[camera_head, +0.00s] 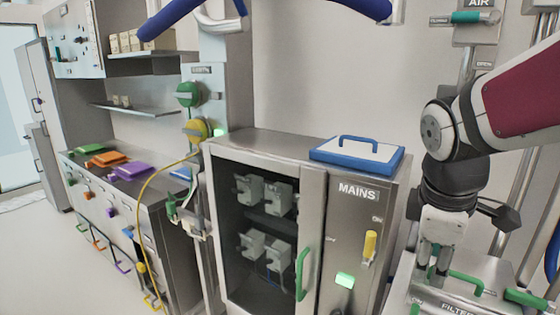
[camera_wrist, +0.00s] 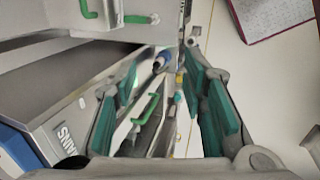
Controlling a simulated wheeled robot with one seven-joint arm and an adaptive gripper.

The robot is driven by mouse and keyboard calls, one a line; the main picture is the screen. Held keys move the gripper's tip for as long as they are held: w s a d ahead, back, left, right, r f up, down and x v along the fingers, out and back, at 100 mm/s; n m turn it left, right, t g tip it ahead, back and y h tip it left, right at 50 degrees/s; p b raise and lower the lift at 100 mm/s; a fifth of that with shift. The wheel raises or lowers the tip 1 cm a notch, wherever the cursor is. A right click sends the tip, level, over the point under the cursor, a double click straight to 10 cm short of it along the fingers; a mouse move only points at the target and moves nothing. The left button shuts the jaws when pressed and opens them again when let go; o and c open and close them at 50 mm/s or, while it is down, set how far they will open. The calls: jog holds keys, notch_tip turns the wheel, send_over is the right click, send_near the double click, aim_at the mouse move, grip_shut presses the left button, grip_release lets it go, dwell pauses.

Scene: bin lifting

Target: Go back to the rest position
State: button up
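My gripper (camera_head: 432,270) hangs fingers-down at the right of the head view, above or in front of the grey FILTER box (camera_head: 452,306). In the wrist view my gripper (camera_wrist: 160,88) has its two green finger pads wide apart with nothing clasped between them. A green handle (camera_wrist: 147,109) shows beyond the gap, apart from the pads. The FILTER box has a green handle (camera_head: 466,281) just right of my fingers; whether they touch it cannot be told. My arm reaches in from the right edge.
The MAINS cabinet (camera_head: 312,240) stands left of my gripper, with a blue-edged lid (camera_head: 358,153) on top and a green door handle (camera_head: 302,272). Pipes and an AIR panel (camera_head: 478,18) are behind my arm. A workbench (camera_head: 152,190) is at left, with open floor beyond.

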jog(key=s+a+r+m+t+y, duration=0.2)
jog(key=s+a+m, duration=0.3)
jog(key=s+m, duration=0.6)
jog(key=shift+s+a+r+t, duration=0.15)
jog(key=shift+s+r+t, duration=0.15)
jog(key=shift+r+t, duration=0.15)
